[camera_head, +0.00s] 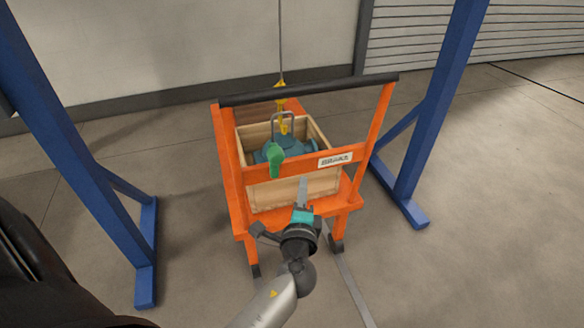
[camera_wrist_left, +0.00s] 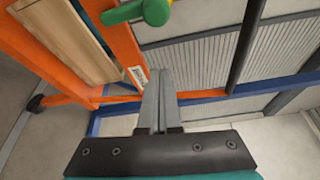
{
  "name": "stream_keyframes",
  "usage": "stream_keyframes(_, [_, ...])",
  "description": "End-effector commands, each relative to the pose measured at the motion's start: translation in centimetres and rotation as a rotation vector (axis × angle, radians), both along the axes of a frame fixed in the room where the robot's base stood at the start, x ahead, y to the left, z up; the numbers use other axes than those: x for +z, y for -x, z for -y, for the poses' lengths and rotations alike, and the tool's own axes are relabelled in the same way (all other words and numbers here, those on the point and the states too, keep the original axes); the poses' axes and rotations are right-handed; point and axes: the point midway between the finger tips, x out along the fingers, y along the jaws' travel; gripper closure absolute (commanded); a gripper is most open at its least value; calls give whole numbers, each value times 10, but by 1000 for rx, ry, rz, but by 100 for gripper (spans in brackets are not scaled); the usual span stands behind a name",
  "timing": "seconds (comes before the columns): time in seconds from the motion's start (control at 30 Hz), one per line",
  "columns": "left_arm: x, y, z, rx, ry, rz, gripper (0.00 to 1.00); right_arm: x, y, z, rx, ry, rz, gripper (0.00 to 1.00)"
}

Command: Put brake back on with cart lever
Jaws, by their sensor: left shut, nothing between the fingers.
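The orange cart (camera_head: 350,203) stands between blue posts, with a black push handle (camera_head: 310,89) across its top. A green lever (camera_head: 276,160) is on the cart's orange crossbar, left of a white label (camera_head: 335,160) that appears to read BRAKE. The lever also shows at the top of the left wrist view (camera_wrist_left: 133,13), cut off by the edge. My left gripper (camera_head: 303,182) is shut and empty in front of the crossbar, below and right of the lever, apart from it. Its closed fingers (camera_wrist_left: 160,78) show in the left wrist view. My right gripper is not in view.
A wooden crate (camera_head: 325,187) on the cart holds a blue-green pump (camera_head: 298,152), with a yellow hook (camera_head: 283,125) on a cable above it. Blue gantry legs (camera_head: 70,130) stand left and right (camera_head: 435,100). The floor at right is clear.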

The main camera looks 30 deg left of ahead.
Motion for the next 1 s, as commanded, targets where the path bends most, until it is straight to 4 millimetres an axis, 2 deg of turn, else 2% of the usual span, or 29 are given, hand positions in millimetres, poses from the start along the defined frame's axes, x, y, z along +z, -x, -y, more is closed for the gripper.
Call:
stream_keyframes(0.17, [-1,-17,-9,1,-1,2,100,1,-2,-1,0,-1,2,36])
stream_keyframes(0.63, [-6,-90,-47,1,0,1,100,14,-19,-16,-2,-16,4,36])
stream_keyframes(0.73, [-3,-76,-57,1,-1,-4,100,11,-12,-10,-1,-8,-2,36])
stream_keyframes(1.0, [0,-60,-71,0,1,-2,100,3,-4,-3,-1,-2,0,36])
